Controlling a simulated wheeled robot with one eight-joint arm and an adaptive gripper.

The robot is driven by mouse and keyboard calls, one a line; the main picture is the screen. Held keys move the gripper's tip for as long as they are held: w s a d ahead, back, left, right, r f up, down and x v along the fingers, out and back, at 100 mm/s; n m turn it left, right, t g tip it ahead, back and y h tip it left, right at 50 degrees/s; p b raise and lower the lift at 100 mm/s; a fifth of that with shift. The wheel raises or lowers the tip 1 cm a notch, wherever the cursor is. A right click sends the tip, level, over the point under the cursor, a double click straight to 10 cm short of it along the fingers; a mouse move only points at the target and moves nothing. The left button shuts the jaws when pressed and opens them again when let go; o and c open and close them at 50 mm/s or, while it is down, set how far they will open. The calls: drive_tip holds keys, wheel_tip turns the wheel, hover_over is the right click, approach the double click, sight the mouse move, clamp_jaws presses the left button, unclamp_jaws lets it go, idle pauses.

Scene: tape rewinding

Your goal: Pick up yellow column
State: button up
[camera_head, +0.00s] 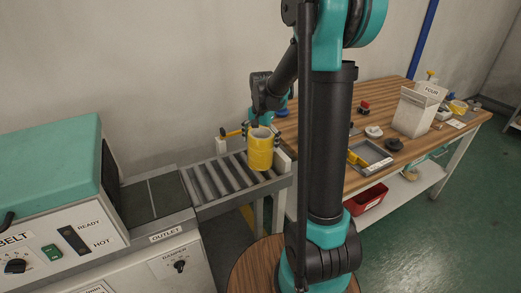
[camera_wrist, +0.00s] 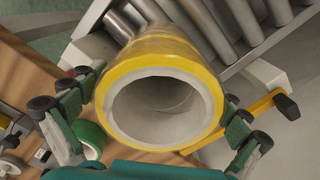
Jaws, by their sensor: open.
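The yellow column (camera_head: 260,152) is a hollow upright cylinder with a pale core. It stands at the right end of the roller conveyor. In the wrist view the yellow column (camera_wrist: 143,62) is seen from above, its open top facing the camera. My gripper (camera_head: 262,128) is open at the column's top, with dark pads on either side. In the wrist view my gripper (camera_wrist: 158,118) has its green-sleeved fingers left and right of the column. Whether the pads touch it cannot be told.
The roller conveyor (camera_head: 208,184) leads from a teal-topped machine (camera_head: 50,165) at left. A wooden table (camera_head: 385,165) at right holds a white box (camera_head: 412,113), a grey tray (camera_head: 374,158) and small items. A red bin (camera_head: 366,199) sits below. A green roll (camera_wrist: 88,136) shows beside the column.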

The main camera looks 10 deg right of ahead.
drive_tip(key=shift+w+f, duration=0.1)
drive_tip(key=shift+f, duration=1.4)
drive_tip(key=c, duration=1.3)
drive_tip(key=shift+r, duration=0.1)
